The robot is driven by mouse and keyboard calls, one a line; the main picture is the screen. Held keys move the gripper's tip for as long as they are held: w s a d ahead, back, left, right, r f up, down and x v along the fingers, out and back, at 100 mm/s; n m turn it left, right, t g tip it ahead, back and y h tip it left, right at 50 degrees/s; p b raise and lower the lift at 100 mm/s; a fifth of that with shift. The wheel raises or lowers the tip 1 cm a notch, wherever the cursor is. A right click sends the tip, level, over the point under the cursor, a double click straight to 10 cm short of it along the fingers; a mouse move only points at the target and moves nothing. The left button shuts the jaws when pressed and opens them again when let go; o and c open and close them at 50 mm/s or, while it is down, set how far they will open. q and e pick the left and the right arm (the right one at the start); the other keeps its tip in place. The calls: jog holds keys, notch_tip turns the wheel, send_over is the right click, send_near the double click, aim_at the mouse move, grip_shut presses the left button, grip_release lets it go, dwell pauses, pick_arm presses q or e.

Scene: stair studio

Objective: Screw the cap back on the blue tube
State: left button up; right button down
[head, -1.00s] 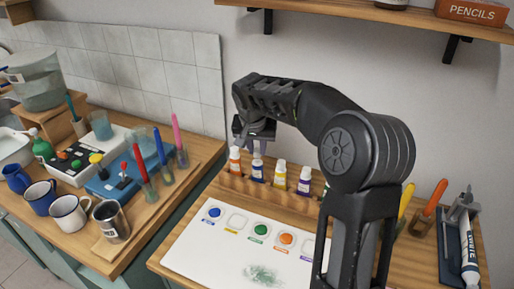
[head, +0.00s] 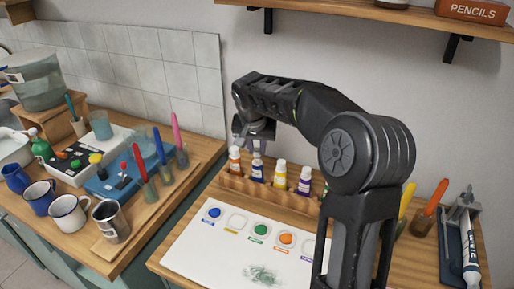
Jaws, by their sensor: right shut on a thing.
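The blue tube (head: 257,170) stands upright in a wooden rack (head: 234,184) on the right table, between an orange tube (head: 235,159) and a yellow tube (head: 280,173). My right gripper (head: 257,147) is directly above the blue tube, pointing down, and is shut at its top. The cap is small and mostly hidden by the fingers, so I cannot tell how it sits on the tube. My left gripper is not in view.
A purple tube (head: 304,180) stands farther right in the rack. In front lies a white palette sheet (head: 197,254) with paint spots. A white tube (head: 469,253) sits in a stand at the right. Mugs and brushes crowd the left counter.

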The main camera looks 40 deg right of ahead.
jog(key=shift+f+b, duration=0.8)
jog(key=shift+b, duration=0.1)
dwell(1.9)
jog(key=c, duration=1.2)
grip_release()
jog(key=shift+o, duration=0.5)
jog(key=shift+o, duration=1.1)
jog(key=shift+r, duration=0.1)
jog(key=shift+r+p, duration=2.5)
jog(key=shift+r, duration=1)
